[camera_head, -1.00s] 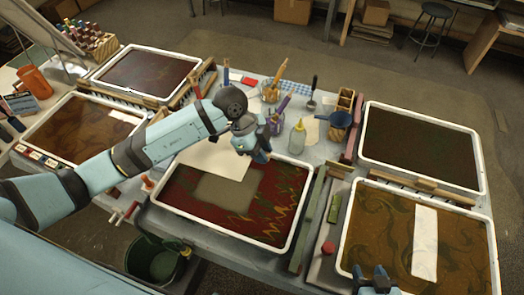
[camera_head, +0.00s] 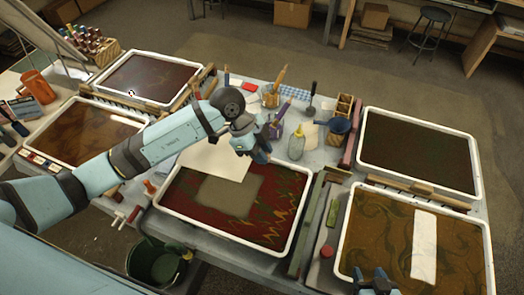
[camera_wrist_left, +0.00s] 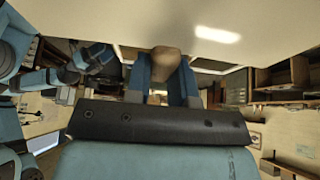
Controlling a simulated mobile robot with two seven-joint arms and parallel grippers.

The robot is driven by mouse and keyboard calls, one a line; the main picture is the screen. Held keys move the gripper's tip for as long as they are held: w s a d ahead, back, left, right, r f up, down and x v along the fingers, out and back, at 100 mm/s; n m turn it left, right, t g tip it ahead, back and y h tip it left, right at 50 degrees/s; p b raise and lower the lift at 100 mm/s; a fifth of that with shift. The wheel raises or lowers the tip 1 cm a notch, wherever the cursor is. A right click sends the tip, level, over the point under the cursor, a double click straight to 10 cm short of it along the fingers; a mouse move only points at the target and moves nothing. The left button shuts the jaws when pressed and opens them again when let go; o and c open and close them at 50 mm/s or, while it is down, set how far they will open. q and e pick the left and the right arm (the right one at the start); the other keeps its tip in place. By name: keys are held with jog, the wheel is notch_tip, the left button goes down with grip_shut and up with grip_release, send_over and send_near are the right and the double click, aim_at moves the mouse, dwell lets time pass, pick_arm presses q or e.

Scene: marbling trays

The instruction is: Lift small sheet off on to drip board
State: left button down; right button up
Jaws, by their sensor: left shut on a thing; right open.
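A pale sheet (camera_head: 210,160) hangs from my left gripper (camera_head: 262,155), above the back left of the red-patterned tray (camera_head: 222,235). The left gripper is shut at the sheet's right edge. The sheet fills the top of the left wrist view (camera_wrist_left: 100,20), with a brown rounded thing (camera_wrist_left: 165,62) between the fingers. A plain grey-brown rectangle (camera_head: 230,192) shows in the red tray's pattern. A white strip (camera_head: 424,245) lies in the brown swirled tray (camera_head: 345,235) at right. My right gripper (camera_head: 376,274) is open near that tray's front left. I cannot tell which thing is the drip board.
A dark tray (camera_head: 415,150) stands behind the right brown tray. Two more trays (camera_head: 140,80) (camera_head: 75,135) stand at left. A bucket (camera_head: 155,262) is below the table's front.

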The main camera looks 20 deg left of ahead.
pick_arm(q)
jog(key=shift+r+p, duration=1.6)
jog(key=shift+r, duration=1.4)
